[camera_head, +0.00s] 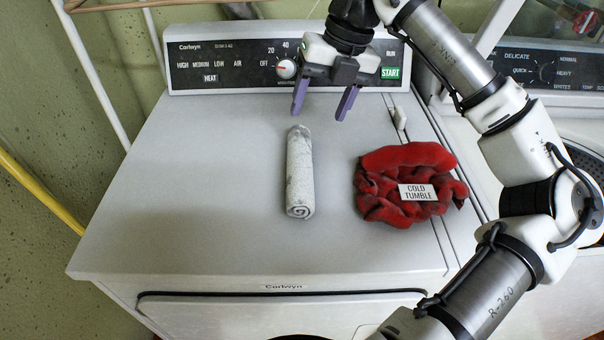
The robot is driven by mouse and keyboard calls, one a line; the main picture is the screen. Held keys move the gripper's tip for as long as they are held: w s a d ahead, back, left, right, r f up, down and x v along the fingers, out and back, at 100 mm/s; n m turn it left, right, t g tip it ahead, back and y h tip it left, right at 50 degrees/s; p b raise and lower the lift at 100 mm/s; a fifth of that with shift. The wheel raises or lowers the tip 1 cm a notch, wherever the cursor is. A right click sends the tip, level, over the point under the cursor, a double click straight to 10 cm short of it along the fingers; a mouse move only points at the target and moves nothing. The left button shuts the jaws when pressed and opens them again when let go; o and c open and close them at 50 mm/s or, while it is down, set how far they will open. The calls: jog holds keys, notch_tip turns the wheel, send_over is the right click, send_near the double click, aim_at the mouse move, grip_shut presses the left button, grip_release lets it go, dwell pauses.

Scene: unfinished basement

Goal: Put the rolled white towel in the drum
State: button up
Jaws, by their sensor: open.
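The rolled white towel (300,174) lies on the white top of the dryer (190,215), its spiral end facing the front. My gripper (319,112) is above the dryer top, beyond the towel's far end and partly to its right. Its two purple fingers are apart and hold nothing.
A crumpled red cloth (385,189) with a "COLD TUMBLE" label lies right of the towel. The control panel (215,65) rises behind. A second machine (560,75) stands at right, behind my arm. A yellow pipe (40,192) runs at left. The dryer top's left side is clear.

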aim_at(302, 161)
jog(key=f, duration=0.2)
jog(key=a+f+m+p, duration=0.1)
jog(key=f, duration=0.2)
jog(key=a+f+m, duration=0.1)
jog(key=f, duration=0.2)
jog(key=shift+a, duration=0.2)
jog(key=x, duration=0.1)
jog(key=p+x, duration=0.1)
jog(key=x, duration=0.1)
jog(key=p+x, duration=0.1)
jog(key=shift+s+f, duration=0.2)
jog(key=shift+s, duration=0.2)
jog(key=shift+f, duration=0.55)
jog(key=c, duration=0.9)
jog(key=shift+r, duration=0.15)
notch_tip(302, 161, up, 20)
jog(key=b, duration=0.2)
jog(key=shift+b, duration=0.35)
